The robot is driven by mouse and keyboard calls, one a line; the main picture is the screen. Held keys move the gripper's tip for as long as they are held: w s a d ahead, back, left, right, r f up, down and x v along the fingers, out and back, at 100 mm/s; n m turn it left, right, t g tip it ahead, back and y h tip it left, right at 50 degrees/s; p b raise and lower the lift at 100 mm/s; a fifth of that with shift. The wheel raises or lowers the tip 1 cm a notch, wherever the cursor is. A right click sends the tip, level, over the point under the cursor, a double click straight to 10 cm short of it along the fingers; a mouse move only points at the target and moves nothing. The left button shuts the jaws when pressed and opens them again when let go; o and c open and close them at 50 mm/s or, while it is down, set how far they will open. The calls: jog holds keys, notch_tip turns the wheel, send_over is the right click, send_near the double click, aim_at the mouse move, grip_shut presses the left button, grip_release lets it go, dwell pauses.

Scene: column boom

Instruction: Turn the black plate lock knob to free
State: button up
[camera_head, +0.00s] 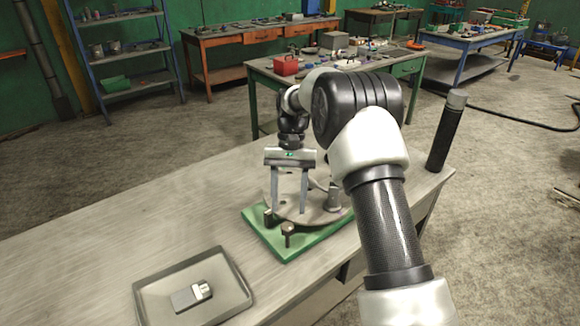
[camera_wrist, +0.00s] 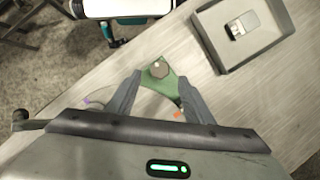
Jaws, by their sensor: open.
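A green base (camera_head: 262,236) with a round grey plate (camera_head: 318,208) stands on the workbench. A small dark knob (camera_head: 288,230) rises at the base's front corner; I take it to be the plate lock knob. In the wrist view this knob (camera_wrist: 158,68) shows dark grey and faceted, on the green base between and slightly beyond the fingertips. My gripper (camera_head: 289,211) points down over the plate, open and empty. Its fingers (camera_wrist: 159,79) stand apart on either side of the knob's line, with no contact visible. Much of the plate is hidden behind the gripper body.
A grey tray (camera_head: 240,290) with a small metal-and-grey block (camera_head: 190,296) lies at the bench's front left. A black cylinder (camera_head: 446,130) stands at the right end. A short post (camera_head: 333,198) rises on the plate's right. The bench's left is clear.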

jog(key=p+v, duration=0.1)
jog(key=v, duration=1)
jog(key=shift+r, duration=0.3)
jog(key=shift+w, duration=0.1)
jog(key=s+d+r+n+t, duration=0.1)
jog(key=s+d+r+t, duration=0.2)
jog(key=s+r, duration=0.45)
jog(key=s+d+r+t, duration=0.2)
jog(key=s+d+r, duration=0.1)
jog(key=s+r, duration=0.5)
jog(key=s+d+f+t, duration=0.1)
jog(key=s+f+t, duration=0.1)
jog(key=s, duration=0.6)
jog(key=s+d+f+n+t, duration=0.1)
jog(key=s+d+f+t, duration=0.1)
jog(key=s, duration=0.6)
jog(key=shift+s+t+h, duration=0.25)
jog(key=shift+t+h, duration=0.15)
jog(key=shift+t, duration=0.1)
